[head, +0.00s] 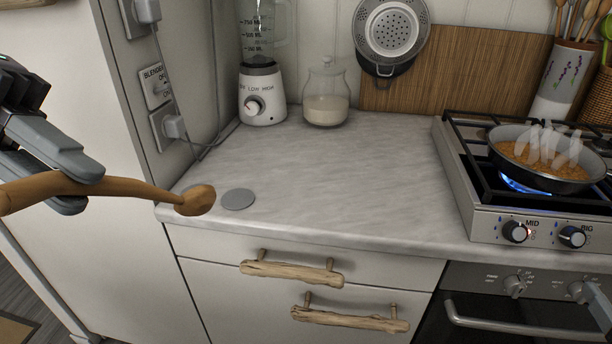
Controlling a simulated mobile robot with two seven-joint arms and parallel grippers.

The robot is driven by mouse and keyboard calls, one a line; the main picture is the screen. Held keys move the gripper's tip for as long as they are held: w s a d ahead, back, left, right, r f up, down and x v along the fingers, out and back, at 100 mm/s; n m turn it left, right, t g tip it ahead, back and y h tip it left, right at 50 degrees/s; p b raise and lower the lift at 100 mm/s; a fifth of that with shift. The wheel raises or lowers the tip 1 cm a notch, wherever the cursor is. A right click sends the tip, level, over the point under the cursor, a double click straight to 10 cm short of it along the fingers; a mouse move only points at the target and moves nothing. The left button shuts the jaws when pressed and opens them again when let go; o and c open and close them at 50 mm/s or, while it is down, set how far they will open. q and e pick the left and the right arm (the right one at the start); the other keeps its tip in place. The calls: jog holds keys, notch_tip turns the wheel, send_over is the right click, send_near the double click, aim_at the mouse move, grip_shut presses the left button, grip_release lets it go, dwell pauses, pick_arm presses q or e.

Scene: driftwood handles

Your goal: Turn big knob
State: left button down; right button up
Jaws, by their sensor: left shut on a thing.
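The big knob (572,237) is a dark round knob with a light pointer, under the word BIG on the stove's front panel at the right. No gripper touches it. My left gripper (70,178) is at the far left, shut on the handle of a wooden spoon (125,187). The spoon's bowl end reaches right, by the counter's left front corner.
The mid knob (515,231) sits left of the big knob, with a small red light. A steaming pan (545,181) stands over a blue flame. A blender (262,95) and jar (325,98) stand at the back. The middle counter (350,180) is clear.

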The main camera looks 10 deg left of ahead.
aim_at(579, 242)
jog(key=shift+w+a+r+p, duration=0.1)
jog(key=shift+w+a+p, duration=0.1)
jog(key=shift+w, duration=0.85)
jog(key=shift+w+a+p, duration=0.1)
jog(key=shift+w+p, duration=0.05)
jog(key=shift+w, duration=0.85)
jog(key=shift+w+a+r+p, duration=0.1)
jog(key=shift+w+a+p, duration=0.1)
jog(key=shift+w, duration=0.85)
jog(key=shift+w+a+f+p, duration=0.1)
jog(key=shift+w+a+p, duration=0.05)
jog(key=shift+w, duration=0.8)
jog(key=shift+w+a+f+p, duration=0.1)
jog(key=shift+w+p, duration=0.05)
jog(key=shift+w, duration=0.75)
jog(key=shift+c, duration=0.3)
jog(key=c, duration=1)
